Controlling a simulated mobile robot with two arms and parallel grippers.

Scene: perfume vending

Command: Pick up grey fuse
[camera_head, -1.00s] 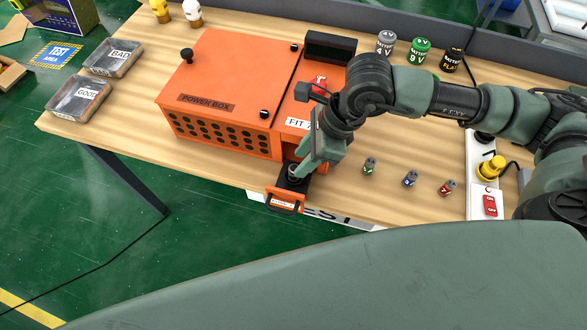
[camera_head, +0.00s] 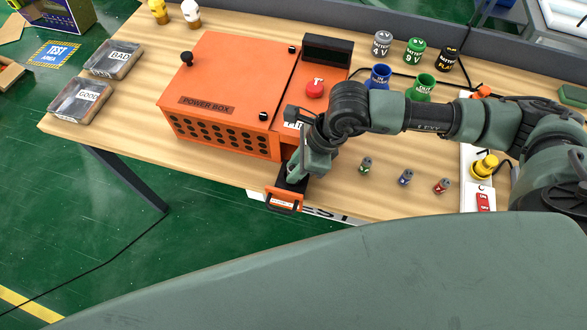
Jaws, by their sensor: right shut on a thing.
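My right gripper (camera_head: 294,174) points down into the open drawer (camera_head: 285,196) at the front right of the orange power box (camera_head: 215,90). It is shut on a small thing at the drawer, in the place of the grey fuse. The fingers hide nearly all of that thing, so its colour does not show. Three small fuses stand apart on the table to the right: a green one (camera_head: 365,165), a blue one (camera_head: 405,177) and a red one (camera_head: 441,186). My left gripper is out of view.
A red button (camera_head: 315,88) sits on the box top. Blue (camera_head: 379,77) and green (camera_head: 423,87) cups and several battery cans stand behind my right arm. A white switch strip (camera_head: 480,185) lies at the right. GOOD (camera_head: 80,100) and BAD (camera_head: 113,58) trays stand at the left.

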